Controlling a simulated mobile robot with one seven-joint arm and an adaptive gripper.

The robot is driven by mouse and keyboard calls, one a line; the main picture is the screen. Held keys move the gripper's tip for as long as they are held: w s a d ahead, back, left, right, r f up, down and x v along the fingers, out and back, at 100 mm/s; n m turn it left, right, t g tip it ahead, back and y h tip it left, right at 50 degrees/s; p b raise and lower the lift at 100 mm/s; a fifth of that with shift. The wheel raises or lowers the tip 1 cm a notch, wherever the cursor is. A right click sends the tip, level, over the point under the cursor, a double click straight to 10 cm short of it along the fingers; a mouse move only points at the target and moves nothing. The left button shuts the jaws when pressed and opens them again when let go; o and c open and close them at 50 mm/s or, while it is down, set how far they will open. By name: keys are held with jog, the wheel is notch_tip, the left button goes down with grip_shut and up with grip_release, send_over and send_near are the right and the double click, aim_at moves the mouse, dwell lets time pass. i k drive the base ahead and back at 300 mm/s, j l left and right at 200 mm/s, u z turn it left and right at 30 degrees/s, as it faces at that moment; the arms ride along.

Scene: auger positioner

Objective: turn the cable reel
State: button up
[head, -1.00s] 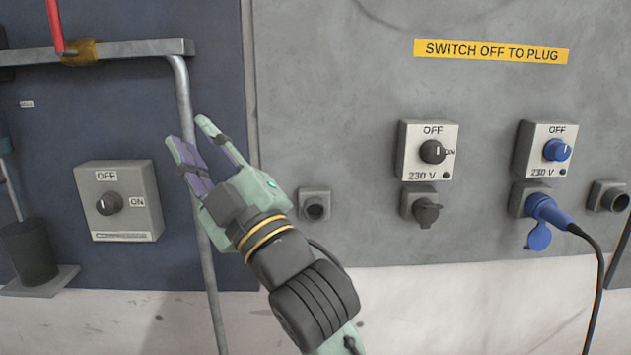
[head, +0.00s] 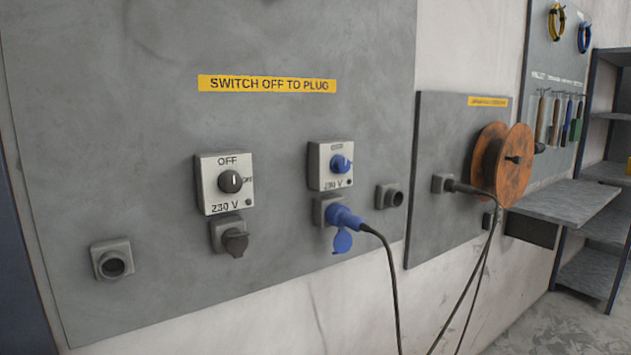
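The cable reel (head: 495,163) is an orange-brown spool with a dark hub, mounted on a grey wall panel at the right of the head view. A dark knob or handle sticks out from its near face. A black plug (head: 462,187) sits in a socket just left of the reel, and its cable hangs down in front of the panel. My gripper is out of the picture now, so its place relative to the reel cannot be seen.
A blue plug (head: 345,217) with a hanging black cable sits in a socket on the large panel (head: 130,190). A grey shelf (head: 566,204) stands right of the reel, below a tool board (head: 560,75). Floor shows at the lower right.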

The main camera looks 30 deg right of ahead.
aim_at(515, 160)
jog(key=z, duration=1.95)
